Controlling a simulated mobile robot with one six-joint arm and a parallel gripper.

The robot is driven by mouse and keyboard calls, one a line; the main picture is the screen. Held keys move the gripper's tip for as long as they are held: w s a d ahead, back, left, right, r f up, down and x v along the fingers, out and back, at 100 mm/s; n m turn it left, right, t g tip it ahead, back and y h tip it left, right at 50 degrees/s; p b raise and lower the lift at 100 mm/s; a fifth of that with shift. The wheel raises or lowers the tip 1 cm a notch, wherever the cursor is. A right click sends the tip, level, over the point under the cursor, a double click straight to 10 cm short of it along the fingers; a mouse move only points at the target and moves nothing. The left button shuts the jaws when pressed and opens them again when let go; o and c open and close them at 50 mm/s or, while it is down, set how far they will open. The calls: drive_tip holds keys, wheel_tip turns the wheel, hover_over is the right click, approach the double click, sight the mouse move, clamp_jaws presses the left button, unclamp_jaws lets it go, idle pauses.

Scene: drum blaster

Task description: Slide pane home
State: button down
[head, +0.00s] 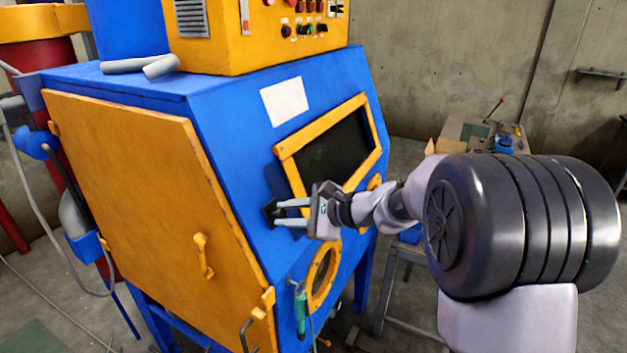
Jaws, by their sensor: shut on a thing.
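The blue blasting cabinet (245,150) has a sloped front with an orange window frame (290,150). A dark window area (335,152) fills this frame. I cannot tell whether it is the pane or the opening behind it. My gripper (273,212) is at the frame's lower left corner, its fingers pointing left across the blue front. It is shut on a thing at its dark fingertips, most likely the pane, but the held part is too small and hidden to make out.
A large orange door (135,185) with a handle covers the cabinet's left side. A round orange-rimmed port (322,277) and a green-handled tool (300,310) are below my gripper. An orange control box (255,40) stands on top. A cluttered workbench (465,130) stands behind my arm.

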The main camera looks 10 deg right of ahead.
drive_tip(key=shift+w+d, duration=0.3)
drive_tip(key=shift+w, duration=0.1)
drive_tip(key=shift+w+d+r+p, duration=0.1)
drive_tip(key=shift+w+d+p, duration=0.25)
drive_tip(key=shift+w+d, duration=0.75)
drive_tip(key=shift+w+d+p, duration=0.35)
drive_tip(key=shift+w+d, duration=0.4)
drive_tip(key=shift+w, duration=0.5)
drive_tip(key=shift+w+d, duration=0.35)
drive_tip(key=shift+w, duration=0.05)
drive_tip(key=c, duration=1.1)
unclamp_jaws()
drive_tip(key=shift+s+d, duration=0.1)
